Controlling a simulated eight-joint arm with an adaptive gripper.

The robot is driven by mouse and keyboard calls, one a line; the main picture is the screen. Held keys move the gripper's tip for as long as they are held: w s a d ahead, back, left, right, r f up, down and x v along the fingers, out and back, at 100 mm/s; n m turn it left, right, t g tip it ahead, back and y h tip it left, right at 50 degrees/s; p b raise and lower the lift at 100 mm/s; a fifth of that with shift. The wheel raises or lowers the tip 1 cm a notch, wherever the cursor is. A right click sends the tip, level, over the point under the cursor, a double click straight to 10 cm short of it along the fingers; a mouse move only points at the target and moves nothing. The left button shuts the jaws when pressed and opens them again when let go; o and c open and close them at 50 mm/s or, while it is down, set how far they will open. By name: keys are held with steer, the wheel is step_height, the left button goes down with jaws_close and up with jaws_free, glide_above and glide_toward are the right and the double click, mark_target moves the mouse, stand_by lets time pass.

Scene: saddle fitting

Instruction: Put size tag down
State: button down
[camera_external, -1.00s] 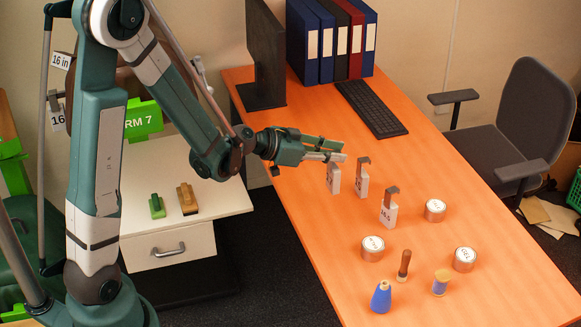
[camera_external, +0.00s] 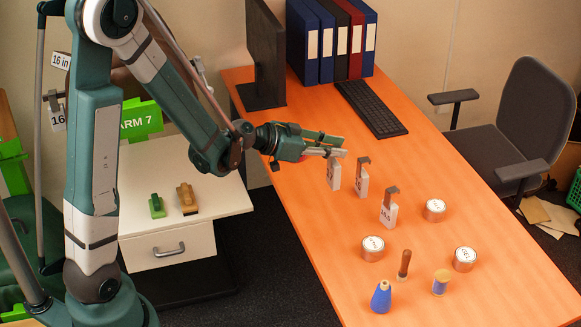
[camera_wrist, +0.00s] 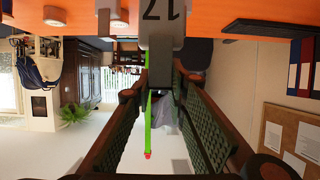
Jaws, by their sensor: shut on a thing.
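The size tag (camera_external: 333,176) is a small pale block with a grey top piece. My gripper (camera_external: 337,153) is shut on its top, at the left side of the orange desk. Two similar tags with grey hooks stand on the desk to the right, a nearer-by one (camera_external: 361,181) and one further along (camera_external: 389,212).
A keyboard (camera_external: 371,108), monitor (camera_external: 265,55) and binders (camera_external: 331,42) are at the back. The desk's left front (camera_external: 315,235) is clear.

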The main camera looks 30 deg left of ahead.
steer(key=shift+a, duration=0.1)
steer(key=s+a+f+n+t+y+b, duration=0.1)
steer(key=s+a+f+n+y+b, duration=0.2)
steer(key=a, duration=1.3)
steer(key=s+a+f+t+b, duration=0.1)
steer(key=s+a+f, duration=0.35)
steer(key=a, duration=1.15)
steer(key=s+a+f+n+t+y+b, duration=0.15)
steer(key=s+a, duration=0.35)
steer(key=a, duration=1.1)
steer(key=s+a+f, duration=0.1)
steer(key=a+f, duration=0.3)
steer(key=a, duration=0.6)
steer(key=a+f, duration=0.4)
steer(key=a, duration=0.6)
steer(key=s+a+f, duration=0.1)
steer(key=a+f, duration=0.3)
steer(key=a, duration=0.7)
steer(key=shift+s, duration=0.3)
steer(key=shift+g+h, duration=0.25)
steer(key=w+d+p, duration=0.1)
steer(key=w+d, duration=0.2)
steer(key=w, duration=0.5)
steer(key=w+d+p, duration=0.2)
steer(key=w+d, duration=0.2)
steer(key=w, duration=0.4)
steer(key=shift+w, duration=0.35)
steer(key=shift+f, duration=0.1)
